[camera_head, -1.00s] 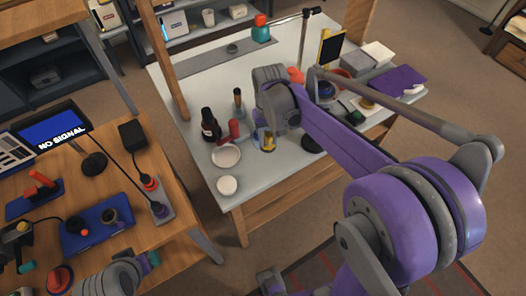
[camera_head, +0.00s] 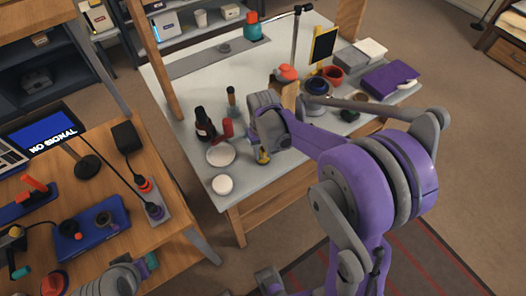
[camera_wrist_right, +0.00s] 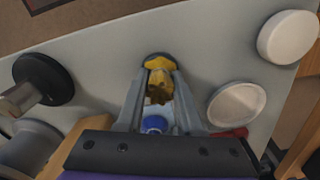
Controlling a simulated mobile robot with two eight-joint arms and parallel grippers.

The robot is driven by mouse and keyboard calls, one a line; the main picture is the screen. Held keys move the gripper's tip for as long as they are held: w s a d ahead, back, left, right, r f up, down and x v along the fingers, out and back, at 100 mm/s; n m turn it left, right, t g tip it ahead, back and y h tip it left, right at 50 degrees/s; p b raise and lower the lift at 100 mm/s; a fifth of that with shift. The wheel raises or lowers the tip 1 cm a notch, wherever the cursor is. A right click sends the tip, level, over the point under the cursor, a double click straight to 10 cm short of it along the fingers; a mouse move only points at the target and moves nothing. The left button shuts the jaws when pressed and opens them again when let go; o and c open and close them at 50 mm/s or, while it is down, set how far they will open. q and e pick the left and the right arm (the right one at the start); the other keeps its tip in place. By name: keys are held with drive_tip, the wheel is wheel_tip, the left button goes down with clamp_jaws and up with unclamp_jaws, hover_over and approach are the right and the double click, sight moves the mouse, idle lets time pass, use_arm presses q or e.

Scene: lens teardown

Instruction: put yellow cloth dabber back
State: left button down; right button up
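The yellow cloth dabber (camera_head: 262,157) is at the front of the pale table, partly hidden by my right gripper in the head view. In the right wrist view the dabber (camera_wrist_right: 159,84) lies between the two fingers of my right gripper (camera_wrist_right: 160,82). The fingers seem closed on its sides, and its wide yellow end shows just past the fingertips, over the table. A small blue round part (camera_wrist_right: 153,123) shows between the fingers nearer the palm. My left gripper (camera_head: 138,271) is low at the left, beside a teal piece; its fingers are not clear.
A white dish (camera_head: 220,153), a white round lid (camera_head: 222,184) and a dark bottle (camera_head: 204,124) stand left of my right gripper. A dark round base (camera_wrist_right: 43,79) stands on its other side. A purple box (camera_head: 389,81) lies at the table's right.

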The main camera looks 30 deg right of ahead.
drive_tip(key=o, duration=0.4)
drive_tip(key=shift+o, duration=0.2)
drive_tip(key=shift+r, duration=0.2)
wheel_tip(320, 180, up, 11)
drive_tip(key=p, duration=0.2)
drive_tip(key=s+a+f+n+t, duration=0.1)
drive_tip(key=s+a+t, duration=0.1)
drive_tip(key=s, duration=0.6)
drive_tip(key=s+a+f+n+t, duration=0.1)
drive_tip(key=s+a+f+t, duration=0.1)
drive_tip(key=s, duration=0.6)
drive_tip(key=a+t, duration=0.1)
drive_tip(key=a, duration=0.1)
drive_tip(key=shift+a+f+n, duration=0.15)
drive_tip(key=shift+a+n, duration=0.15)
drive_tip(key=shift+a, duration=0.1)
